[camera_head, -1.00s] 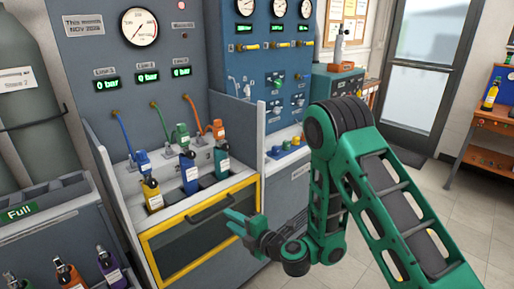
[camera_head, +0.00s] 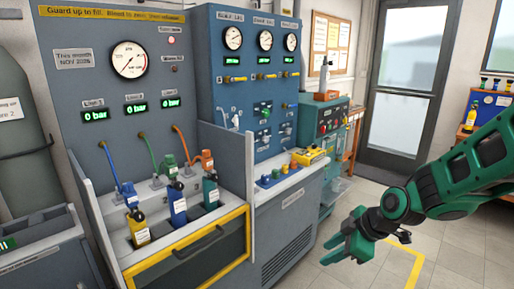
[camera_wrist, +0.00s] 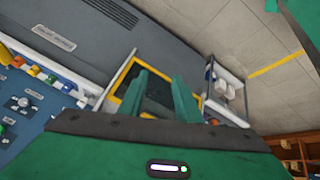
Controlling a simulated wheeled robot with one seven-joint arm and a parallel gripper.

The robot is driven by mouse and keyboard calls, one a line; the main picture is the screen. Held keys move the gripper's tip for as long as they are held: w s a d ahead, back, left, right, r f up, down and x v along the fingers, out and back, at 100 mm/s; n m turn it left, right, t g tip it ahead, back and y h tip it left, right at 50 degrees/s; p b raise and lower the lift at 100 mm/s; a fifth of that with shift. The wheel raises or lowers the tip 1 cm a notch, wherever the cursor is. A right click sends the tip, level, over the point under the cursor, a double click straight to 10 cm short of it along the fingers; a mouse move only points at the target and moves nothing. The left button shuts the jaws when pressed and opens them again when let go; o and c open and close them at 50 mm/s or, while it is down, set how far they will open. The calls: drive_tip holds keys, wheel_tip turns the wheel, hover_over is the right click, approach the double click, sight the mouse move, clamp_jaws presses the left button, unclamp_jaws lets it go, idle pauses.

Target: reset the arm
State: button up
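My gripper (camera_head: 349,246) is green and hangs in free air at the right of the head view, in front of the grey bench and above the tiled floor. Its fingers are apart with nothing between them. In the wrist view the two green fingers (camera_wrist: 158,98) also stand apart and empty. Beyond them, the yellow-framed guard (camera_wrist: 117,92) of the bench shows at a distance. My gripper touches nothing that I can see.
The filling bench (camera_head: 85,98) stands at left, with yellow, blue and teal bottles in its bay behind the yellow-framed guard (camera_head: 205,240). A blue panel (camera_head: 226,101) with gauges stands beside it. A green cabinet (camera_head: 326,113) stands near the door (camera_head: 401,85). Floor (camera_head: 340,200) is free at right.

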drive_tip(key=s+d+r+m+g+h, duration=0.2)
drive_tip(key=s+d+r+m+h, duration=0.2)
drive_tip(key=s+d+m, duration=1)
drive_tip(key=s+d+r+m+g, duration=0.3)
drive_tip(key=s+d+m, duration=0.3)
drive_tip(key=s, duration=0.5)
drive_tip(key=shift+s+d, duration=0.4)
drive_tip(key=shift+r, duration=0.1)
drive_tip(key=shift+w+f+h, duration=0.25)
drive_tip(key=shift+w+h, duration=0.05)
drive_tip(key=shift+w, duration=0.35)
